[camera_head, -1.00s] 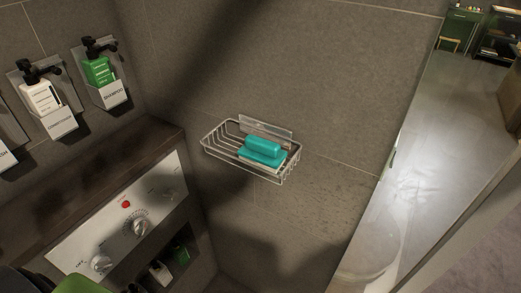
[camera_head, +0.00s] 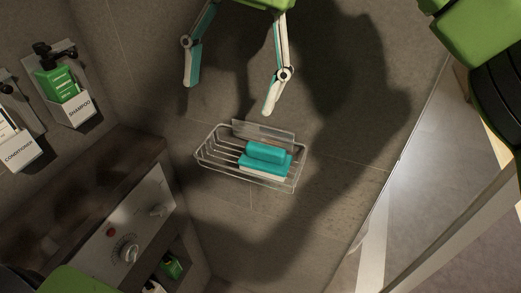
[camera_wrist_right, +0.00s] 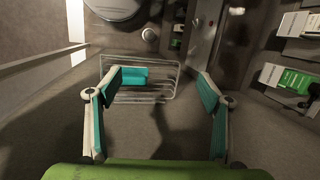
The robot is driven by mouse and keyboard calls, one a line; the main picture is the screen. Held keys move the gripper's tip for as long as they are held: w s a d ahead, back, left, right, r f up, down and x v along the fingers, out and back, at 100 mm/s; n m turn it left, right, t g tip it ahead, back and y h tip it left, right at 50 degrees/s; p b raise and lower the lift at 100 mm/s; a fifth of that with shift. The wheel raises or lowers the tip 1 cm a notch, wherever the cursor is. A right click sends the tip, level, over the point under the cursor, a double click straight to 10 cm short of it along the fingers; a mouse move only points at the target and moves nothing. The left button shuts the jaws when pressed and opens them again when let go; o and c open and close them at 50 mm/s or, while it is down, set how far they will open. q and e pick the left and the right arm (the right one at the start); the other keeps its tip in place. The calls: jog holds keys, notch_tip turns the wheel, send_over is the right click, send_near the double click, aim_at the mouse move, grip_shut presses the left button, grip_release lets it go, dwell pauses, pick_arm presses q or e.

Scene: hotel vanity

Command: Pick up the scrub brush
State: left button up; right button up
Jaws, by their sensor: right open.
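The scrub brush (camera_head: 266,153) is teal with a raised teal handle and a pale underside. It lies in a wire basket (camera_head: 215,157) fixed to the tiled wall. In the right wrist view the teal brush (camera_wrist_right: 133,76) shows inside the basket (camera_wrist_right: 165,82), partly behind one finger. My right gripper (camera_head: 229,98) is open and empty, above the basket in the head view, its two fingers apart and not touching the brush. In the wrist view its fingers (camera_wrist_right: 157,122) spread on both sides. My left gripper is not seen.
A green shampoo bottle (camera_head: 56,85) and a conditioner holder (camera_head: 22,155) hang on the left wall. A control panel (camera_head: 95,245) with knobs is below them. A glass edge (camera_head: 385,185) stands at the right. The wall around the basket is bare.

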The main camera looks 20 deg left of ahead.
aim_at(266, 147)
jog(key=w+d+f, duration=0.1)
jog(key=f, duration=0.2)
jog(key=w+d+f+t+h, duration=0.1)
jog(key=w+f, duration=0.1)
jog(key=f, duration=0.2)
jog(key=w+d+f+t+h, duration=0.1)
jog(key=w+f, duration=0.1)
jog(key=f, duration=0.2)
jog(key=shift+w+d, duration=0.2)
jog(key=shift+f+m, duration=0.3)
jog(key=shift+f, duration=0.2)
notch_tip(266, 147, down, 4)
jog(key=shift+d+f+p, duration=0.1)
jog(key=shift+p, duration=0.9)
jog(key=shift+f, duration=0.45)
jog(key=c, duration=0.8)
